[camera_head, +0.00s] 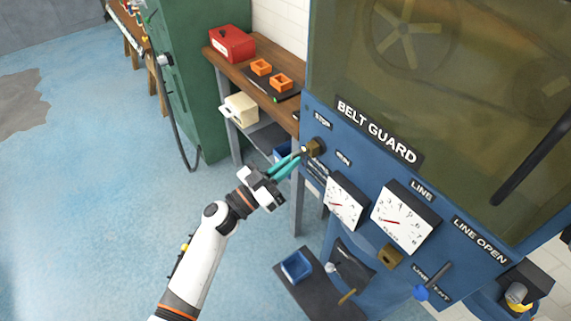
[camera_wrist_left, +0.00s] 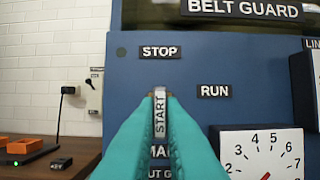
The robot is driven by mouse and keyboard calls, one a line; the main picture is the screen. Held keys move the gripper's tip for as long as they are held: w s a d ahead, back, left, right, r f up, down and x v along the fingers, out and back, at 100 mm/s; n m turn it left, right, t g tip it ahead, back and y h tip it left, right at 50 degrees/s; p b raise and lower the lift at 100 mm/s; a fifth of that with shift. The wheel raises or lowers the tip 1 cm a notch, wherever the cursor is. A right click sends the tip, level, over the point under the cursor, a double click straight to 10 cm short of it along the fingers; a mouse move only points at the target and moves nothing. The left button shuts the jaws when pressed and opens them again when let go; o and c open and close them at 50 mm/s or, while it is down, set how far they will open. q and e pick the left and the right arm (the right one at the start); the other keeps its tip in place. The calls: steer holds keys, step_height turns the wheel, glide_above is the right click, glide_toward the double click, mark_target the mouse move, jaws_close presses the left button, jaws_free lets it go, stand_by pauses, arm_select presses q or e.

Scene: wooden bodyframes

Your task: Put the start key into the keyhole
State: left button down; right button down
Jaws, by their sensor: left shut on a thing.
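My left gripper (camera_head: 290,163), with teal fingers, is shut on the start key in front of the blue panel. In the left wrist view the key (camera_wrist_left: 160,112) shows as a narrow upright grey tag marked START between the fingertips (camera_wrist_left: 160,125). The brass keyhole block (camera_head: 314,147) sits on the panel between the STOP and RUN labels, right at the key's far end in the head view. In the wrist view the key and fingers hide most of the keyhole. I cannot tell whether the key's tip is inside it. My right gripper is not in view.
Two white dials (camera_head: 402,217) and a second brass block (camera_head: 390,256) are on the panel to the right. A wooden bench (camera_head: 229,66) with a red box (camera_head: 232,43) and orange trays stands behind. The blue floor on the left is clear.

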arm_select(q)
steer(key=shift+w+d, duration=0.5)
steer(key=shift+d, duration=0.2)
steer(key=c, duration=1.5)
jaws_free()
steer(key=shift+o, duration=0.2)
steer(key=shift+s+a+f, duration=0.2)
steer(key=shift+a+f, duration=0.05)
steer(key=shift+a, duration=0.05)
steer(key=b+v, duration=0.3)
steer(key=v, duration=0.8)
